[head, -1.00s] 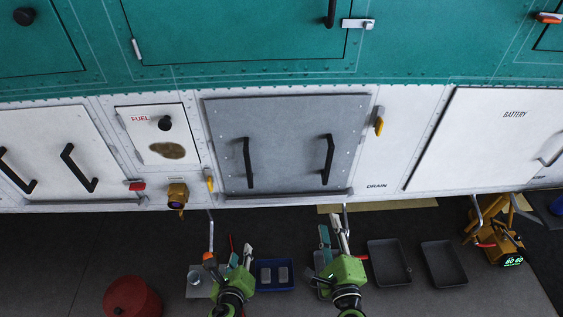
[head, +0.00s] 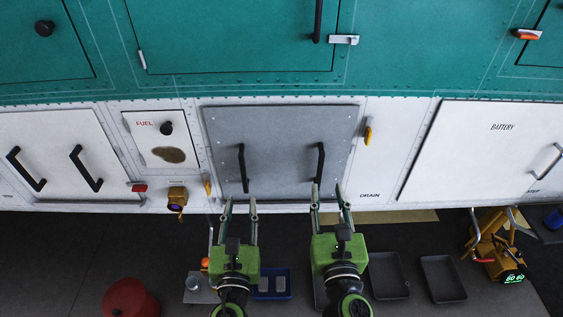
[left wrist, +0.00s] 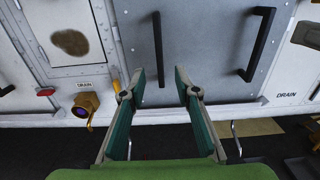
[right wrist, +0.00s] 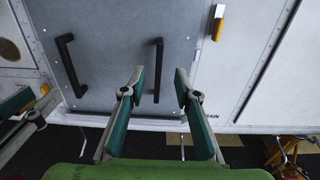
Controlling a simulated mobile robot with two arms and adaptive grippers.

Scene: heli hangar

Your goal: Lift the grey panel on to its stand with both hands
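The grey panel (head: 281,130) sits upright in the white lower side of the aircraft, with two black vertical handles. Its left handle (head: 243,168) and right handle (head: 320,162) stand out from its face. My left gripper (head: 239,203) is open and empty, just below the left handle. My right gripper (head: 330,190) is open and empty, just below the right handle. In the left wrist view the panel (left wrist: 205,50) is ahead of the spread fingers; in the right wrist view it (right wrist: 110,30) is too. Neither gripper touches a handle. I cannot make out the stand.
A fuel door (head: 160,138) and an amber drain fitting (head: 177,198) are left of the panel. A yellow latch (head: 367,132) is at its right. Below are a red drum (head: 130,299), dark trays (head: 388,276), a blue tray (head: 272,284) and a yellow device (head: 497,258).

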